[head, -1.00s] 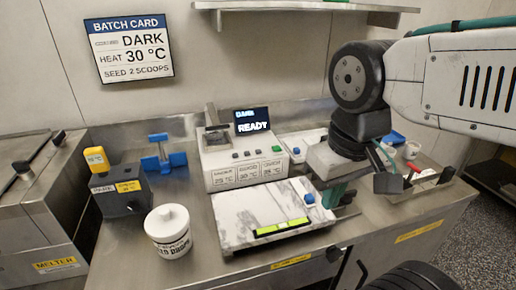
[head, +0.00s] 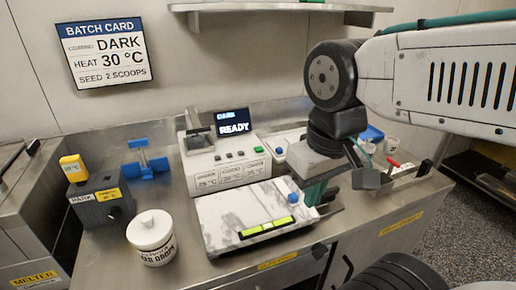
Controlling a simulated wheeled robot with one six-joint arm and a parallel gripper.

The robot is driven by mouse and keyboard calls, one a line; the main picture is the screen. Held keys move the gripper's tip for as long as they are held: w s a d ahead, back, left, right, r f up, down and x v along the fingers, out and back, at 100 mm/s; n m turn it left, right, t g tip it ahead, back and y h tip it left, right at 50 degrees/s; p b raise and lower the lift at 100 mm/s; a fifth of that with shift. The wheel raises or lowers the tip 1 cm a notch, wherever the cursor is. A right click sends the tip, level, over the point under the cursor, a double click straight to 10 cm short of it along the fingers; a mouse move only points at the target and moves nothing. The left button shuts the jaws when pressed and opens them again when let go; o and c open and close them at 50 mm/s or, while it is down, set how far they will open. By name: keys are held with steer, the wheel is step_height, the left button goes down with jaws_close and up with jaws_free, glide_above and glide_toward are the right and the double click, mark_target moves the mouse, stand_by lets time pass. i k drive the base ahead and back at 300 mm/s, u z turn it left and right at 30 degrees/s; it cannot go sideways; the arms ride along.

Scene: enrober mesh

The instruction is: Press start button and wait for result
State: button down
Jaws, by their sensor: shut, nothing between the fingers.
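A pale control unit (head: 226,176) stands on the steel bench. Its dark screen (head: 233,123) reads "DARK" and "READY". My gripper (head: 316,190) hangs at the end of my arm, right of the unit and beside the marble-topped plate (head: 232,216). It is shut and empty, and apart from the green button. Its fingertips are partly hidden behind the plate's right edge and my wrist.
A white lidded jar (head: 152,238), a dark box (head: 101,203) with a yellow-topped block and a blue stand (head: 146,163) are at left. A blue knob (head: 293,198) sits on the plate's right corner. A batch card (head: 104,52) reads DARK, 30 °C, 2 scoops. Cups stand behind my gripper.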

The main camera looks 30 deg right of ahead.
mark_target(259, 149)
steer(key=z, duration=2.3)
steer(key=k, duration=1.05)
steer(key=u, duration=1.55)
steer(key=i, duration=0.5)
steer(key=z, duration=0.1)
